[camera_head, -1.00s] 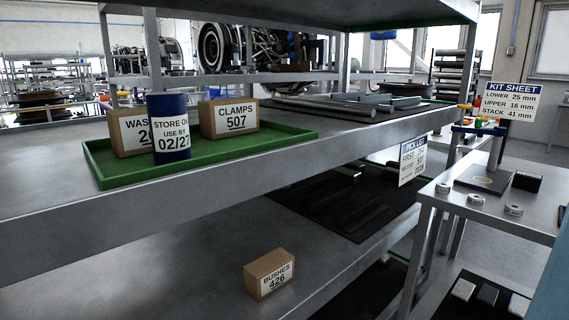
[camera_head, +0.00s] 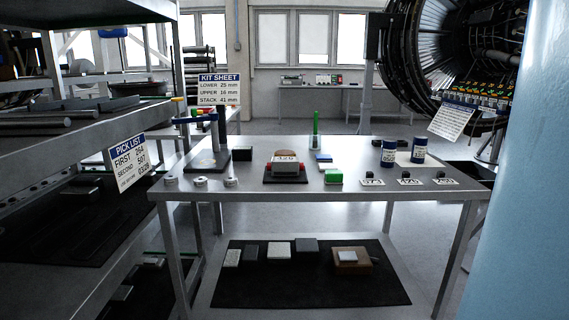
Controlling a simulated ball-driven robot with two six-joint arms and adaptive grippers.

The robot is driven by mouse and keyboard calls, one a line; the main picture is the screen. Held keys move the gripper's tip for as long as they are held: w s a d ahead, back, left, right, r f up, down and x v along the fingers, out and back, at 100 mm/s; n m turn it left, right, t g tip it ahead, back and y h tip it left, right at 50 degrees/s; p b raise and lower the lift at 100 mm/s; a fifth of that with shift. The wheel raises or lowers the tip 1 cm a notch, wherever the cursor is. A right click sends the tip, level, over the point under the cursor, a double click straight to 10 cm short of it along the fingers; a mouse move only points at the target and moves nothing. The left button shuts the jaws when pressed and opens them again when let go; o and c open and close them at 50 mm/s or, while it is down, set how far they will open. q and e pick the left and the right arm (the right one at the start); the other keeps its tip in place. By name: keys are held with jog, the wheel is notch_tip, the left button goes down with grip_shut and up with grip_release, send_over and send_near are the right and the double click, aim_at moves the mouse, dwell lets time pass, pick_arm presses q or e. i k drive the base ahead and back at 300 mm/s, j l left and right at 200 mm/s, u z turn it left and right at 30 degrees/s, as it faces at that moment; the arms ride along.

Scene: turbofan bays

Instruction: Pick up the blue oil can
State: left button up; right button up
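Two small dark blue cans with white labels stand upright at the right of the metal workbench (camera_head: 290,190). The left blue can (camera_head: 389,146) stands slightly nearer to me, and the right blue can (camera_head: 419,142) stands at or on a pale sheet. Their label text is too small to read, so I cannot tell which holds oil. Neither gripper is in view.
A metal shelf rack (camera_head: 85,140) with a pick list (camera_head: 127,160) runs along the left. A large light blue surface (camera_head: 520,200) blocks the right edge. Open floor shows beyond the bench.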

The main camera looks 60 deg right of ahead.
aim_at(420, 144)
jog(key=k+l+z, duration=1)
jog(key=l, duration=0.15)
jog(key=k+l, duration=0.1)
jog(key=l, duration=0.2)
jog(key=k+l, duration=0.25)
jog(key=l, duration=0.3)
